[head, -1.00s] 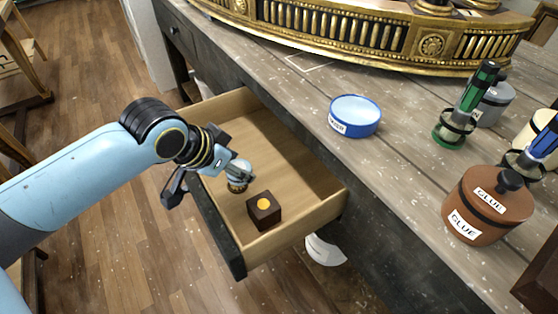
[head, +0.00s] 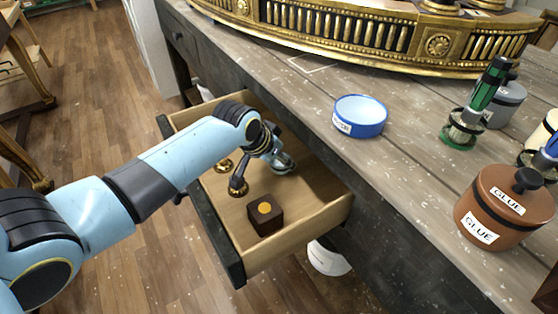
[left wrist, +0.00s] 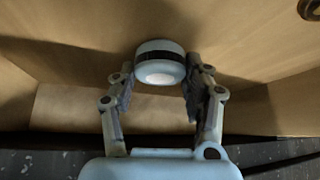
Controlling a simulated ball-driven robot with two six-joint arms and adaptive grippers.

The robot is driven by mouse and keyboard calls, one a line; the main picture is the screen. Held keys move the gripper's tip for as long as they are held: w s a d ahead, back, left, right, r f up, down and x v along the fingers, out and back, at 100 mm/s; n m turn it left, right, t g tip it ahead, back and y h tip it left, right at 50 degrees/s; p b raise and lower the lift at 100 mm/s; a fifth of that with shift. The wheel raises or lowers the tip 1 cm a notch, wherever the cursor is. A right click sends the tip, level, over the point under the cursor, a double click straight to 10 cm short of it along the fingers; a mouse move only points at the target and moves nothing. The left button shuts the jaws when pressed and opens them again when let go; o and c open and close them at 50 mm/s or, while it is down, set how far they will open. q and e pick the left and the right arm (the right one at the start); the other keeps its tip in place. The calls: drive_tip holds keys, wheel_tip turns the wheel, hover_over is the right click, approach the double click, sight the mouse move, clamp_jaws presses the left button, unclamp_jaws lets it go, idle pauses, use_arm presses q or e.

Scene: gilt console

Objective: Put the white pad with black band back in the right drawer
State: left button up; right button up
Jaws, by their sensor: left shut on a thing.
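The white pad with black band (left wrist: 160,62) is a short round piece between the fingers of my left gripper (left wrist: 158,88) in the left wrist view. The gripper is shut on it. In the head view my left gripper (head: 274,152) reaches into the open wooden drawer (head: 298,233), with the pad (head: 284,163) at its tip near the drawer's back right side. The pad is low inside the drawer; I cannot tell whether it touches the floor. My right gripper is not in view.
A dark cube with an orange dot (head: 265,215) and a brass-based piece with a dark handle (head: 238,186) are in the drawer. Another brass piece (head: 223,165) is partly hidden by my arm. A blue round dish (head: 360,116) and a brown glue pot (head: 503,205) stand on the tabletop.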

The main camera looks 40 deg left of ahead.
use_arm(q)
drive_tip(key=shift+s+f, duration=0.1)
drive_tip(key=shift+f, duration=0.05)
drive_tip(key=o, duration=1)
drive_tip(key=shift+s+r, duration=0.1)
drive_tip(key=shift+r, duration=0.35)
drive_tip(key=p+v, duration=0.3)
drive_tip(key=v, duration=0.8)
drive_tip(key=shift+s+d, duration=0.1)
